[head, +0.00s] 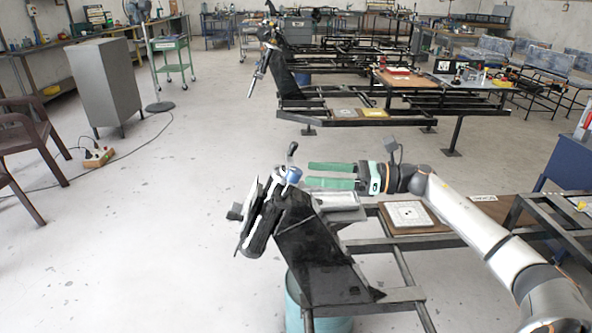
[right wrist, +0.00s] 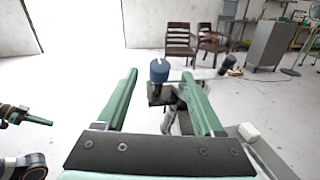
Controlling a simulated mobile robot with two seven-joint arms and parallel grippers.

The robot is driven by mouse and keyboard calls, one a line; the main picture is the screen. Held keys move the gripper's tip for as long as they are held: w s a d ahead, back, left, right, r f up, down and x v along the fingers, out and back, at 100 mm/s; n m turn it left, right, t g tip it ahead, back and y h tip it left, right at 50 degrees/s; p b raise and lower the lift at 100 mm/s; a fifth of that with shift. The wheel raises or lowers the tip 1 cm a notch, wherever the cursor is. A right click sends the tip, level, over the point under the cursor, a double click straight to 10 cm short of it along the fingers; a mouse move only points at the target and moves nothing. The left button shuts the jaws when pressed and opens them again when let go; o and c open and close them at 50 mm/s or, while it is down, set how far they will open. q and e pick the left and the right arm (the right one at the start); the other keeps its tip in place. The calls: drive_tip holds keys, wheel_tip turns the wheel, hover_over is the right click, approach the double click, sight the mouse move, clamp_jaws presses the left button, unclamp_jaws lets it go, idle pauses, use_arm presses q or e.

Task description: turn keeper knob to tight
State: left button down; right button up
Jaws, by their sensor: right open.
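The blue keeper knob (head: 293,175) sits at the top of the dark, tilted spring suspension assembly (head: 265,215) in the head view. In the right wrist view the knob (right wrist: 159,70) stands up on a dark stem. My right gripper (head: 307,174) comes in from the right with its green fingers open and pointing at the knob. In the right wrist view the knob shows between the two fingertips, with gaps on both sides; I cannot tell whether it is between the fingers or just beyond them. At the left of that view, part of my left gripper (right wrist: 38,121) shows.
A black lever (head: 291,150) rises just behind the knob. A black slanted plate (head: 315,250) stands in front of it, on a metal frame. A board with a marker (head: 408,216) lies on the frame to the right.

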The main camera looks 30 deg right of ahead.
sight(301, 172)
drive_tip(key=shift+p+x, duration=0.3)
drive_tip(key=shift+x, duration=2.25)
drive_tip(key=shift+c, duration=0.2)
clamp_jaws()
